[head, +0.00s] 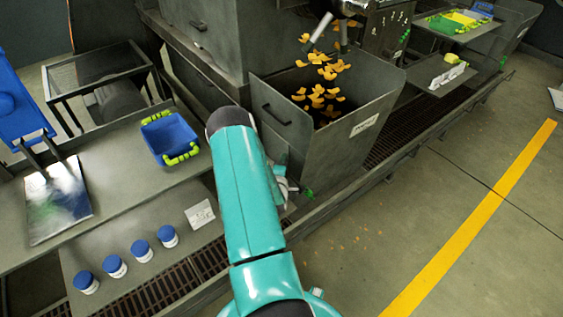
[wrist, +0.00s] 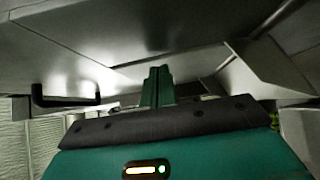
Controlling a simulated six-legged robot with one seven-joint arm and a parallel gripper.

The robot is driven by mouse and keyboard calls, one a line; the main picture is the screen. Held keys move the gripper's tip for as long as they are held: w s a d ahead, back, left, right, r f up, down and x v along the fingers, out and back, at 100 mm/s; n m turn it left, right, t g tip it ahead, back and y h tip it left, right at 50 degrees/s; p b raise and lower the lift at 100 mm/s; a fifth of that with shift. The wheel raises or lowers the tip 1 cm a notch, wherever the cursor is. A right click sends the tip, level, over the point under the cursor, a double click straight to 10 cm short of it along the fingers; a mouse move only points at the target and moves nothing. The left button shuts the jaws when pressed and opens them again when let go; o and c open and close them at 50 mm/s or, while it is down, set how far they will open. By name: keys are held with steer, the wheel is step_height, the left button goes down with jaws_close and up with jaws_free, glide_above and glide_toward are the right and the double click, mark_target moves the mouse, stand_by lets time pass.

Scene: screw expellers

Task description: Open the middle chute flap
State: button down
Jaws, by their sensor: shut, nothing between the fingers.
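A dark grey metal chute (head: 335,150) holding orange flakes stands in the centre of the head view. Its left face has a black bar handle (head: 276,115), and a pale label is on its right face. In the wrist view a black handle (wrist: 64,98) hangs from a broad grey panel (wrist: 150,35); I cannot tell for certain that this is the flap, or how far it stands open. My gripper (wrist: 157,80) is shut and empty, its fingers just right of the handle and apart from it.
A blue tray (head: 169,138) with green handles sits on a grey table at left. Several blue-lidded jars (head: 141,250) and a white card (head: 200,214) stand lower down. A floor grating (head: 175,290) runs along the machine. Open floor lies right, with a yellow line (head: 480,215).

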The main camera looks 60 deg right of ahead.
steer(key=shift+m+y, duration=0.5)
steer(key=d, duration=0.1)
steer(key=s+d, duration=0.2)
steer(key=d, duration=0.1)
steer(key=shift+r, duration=0.3)
steer(key=shift+w+a, duration=0.1)
